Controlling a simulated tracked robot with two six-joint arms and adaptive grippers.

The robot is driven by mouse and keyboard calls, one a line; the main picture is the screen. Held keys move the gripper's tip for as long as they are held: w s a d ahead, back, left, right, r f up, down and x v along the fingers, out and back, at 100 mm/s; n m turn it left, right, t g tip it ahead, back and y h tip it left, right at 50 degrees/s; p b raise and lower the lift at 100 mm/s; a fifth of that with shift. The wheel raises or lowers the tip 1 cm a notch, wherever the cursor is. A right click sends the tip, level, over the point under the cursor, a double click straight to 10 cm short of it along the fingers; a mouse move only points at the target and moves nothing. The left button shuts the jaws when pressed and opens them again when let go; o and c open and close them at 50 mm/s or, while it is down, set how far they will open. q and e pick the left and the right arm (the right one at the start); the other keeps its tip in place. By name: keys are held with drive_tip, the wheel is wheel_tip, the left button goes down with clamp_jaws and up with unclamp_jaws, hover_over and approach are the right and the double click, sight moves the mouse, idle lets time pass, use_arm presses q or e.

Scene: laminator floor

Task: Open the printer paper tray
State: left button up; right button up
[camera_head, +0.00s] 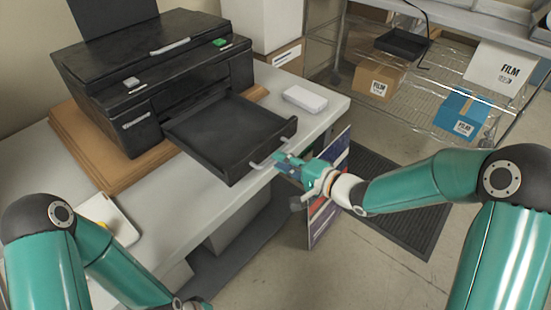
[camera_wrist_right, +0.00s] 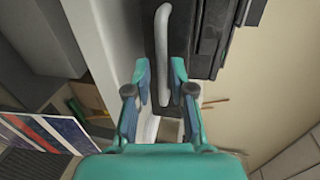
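The black printer (camera_head: 150,75) stands on a wooden board on the white table. Its black paper tray (camera_head: 228,130) sticks far out of the front, over the table's edge, and looks empty. A pale bar handle (camera_head: 268,157) is on the tray's front; it also shows in the right wrist view (camera_wrist_right: 162,45). My right gripper (camera_head: 284,160) is at the handle, by the tray's front. In the right wrist view its fingers (camera_wrist_right: 160,68) are apart, one on each side of the handle's near end, with gaps visible. My left arm is at the lower left; its gripper is out of frame.
A small white box (camera_head: 305,98) lies on the table right of the tray. A wire rack with cardboard and blue film boxes (camera_head: 461,112) stands at the back right. A coloured panel (camera_head: 328,200) stands below the right gripper. Open floor lies at right.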

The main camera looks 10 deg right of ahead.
drive_tip(key=v, duration=0.8)
drive_tip(key=shift+s, duration=0.2)
drive_tip(key=shift+f, duration=0.15)
drive_tip(key=s+a+f+m+g+h, duration=0.1)
drive_tip(key=s+f+g, duration=0.15)
drive_tip(key=f, duration=0.55)
drive_tip(key=s+a+f+g+h, duration=0.1)
drive_tip(key=s+a+f, duration=0.15)
drive_tip(key=f, duration=0.45)
drive_tip(key=s+a+f+m+g+h, duration=0.1)
drive_tip(key=s+f+g+h, duration=0.15)
drive_tip(key=f, duration=0.55)
drive_tip(key=s+d+f+n+g+h, duration=0.1)
drive_tip(key=s+f+n+g, duration=0.1)
drive_tip(key=s+f+n, duration=0.2)
drive_tip(key=s+d+f+n+g+h, duration=0.1)
drive_tip(key=s+f+n, duration=0.3)
drive_tip(key=s, duration=0.6)
drive_tip(key=shift+d+n+g, duration=0.6)
drive_tip(key=shift+n+g, duration=0.1)
drive_tip(key=shift+g, duration=0.2)
